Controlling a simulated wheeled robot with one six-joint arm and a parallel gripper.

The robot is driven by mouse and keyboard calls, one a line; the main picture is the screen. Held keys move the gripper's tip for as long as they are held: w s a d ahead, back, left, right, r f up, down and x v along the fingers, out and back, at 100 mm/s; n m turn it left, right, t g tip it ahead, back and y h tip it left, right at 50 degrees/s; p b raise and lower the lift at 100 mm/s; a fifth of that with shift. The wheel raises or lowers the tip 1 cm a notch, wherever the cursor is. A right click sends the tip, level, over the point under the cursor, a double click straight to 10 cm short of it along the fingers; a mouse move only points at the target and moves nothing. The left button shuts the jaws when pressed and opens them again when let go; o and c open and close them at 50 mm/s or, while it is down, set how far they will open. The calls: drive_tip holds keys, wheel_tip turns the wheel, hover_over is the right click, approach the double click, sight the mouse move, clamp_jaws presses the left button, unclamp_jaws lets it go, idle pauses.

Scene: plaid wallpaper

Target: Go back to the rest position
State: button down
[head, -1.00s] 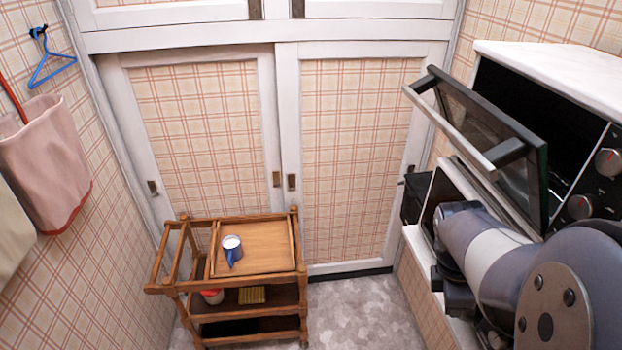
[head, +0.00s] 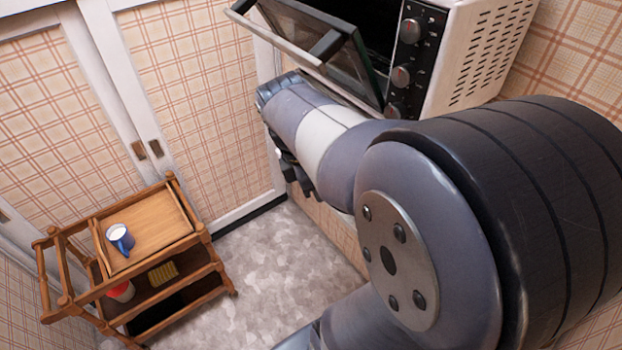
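My arm reaches from the lower right toward the middle of the head view, below the oven's open door. The end of my arm and part of my gripper (head: 296,176) show as dark pieces near the wall under the oven. The fingertips are mostly hidden behind my own arm, so I cannot tell whether they are open or shut. I see no object held.
An oven (head: 455,55) with its glass door (head: 325,45) hanging partly open stands at the upper right, close to my arm. Grey floor (head: 270,260) lies clear between.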

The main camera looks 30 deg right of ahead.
drive_tip(key=shift+s+a+v, duration=0.1)
drive_tip(key=shift+a+v, duration=0.05)
drive_tip(key=shift+v, duration=0.8)
drive_tip(key=shift+s+a+v, duration=0.15)
drive_tip(key=shift+v, duration=0.75)
drive_tip(key=d+f, duration=0.6)
drive_tip(key=f, duration=0.3)
drive_tip(key=shift+w+f, duration=0.15)
drive_tip(key=shift+f, duration=0.25)
drive_tip(key=shift+d, duration=0.15)
drive_tip(key=shift+f, duration=0.1)
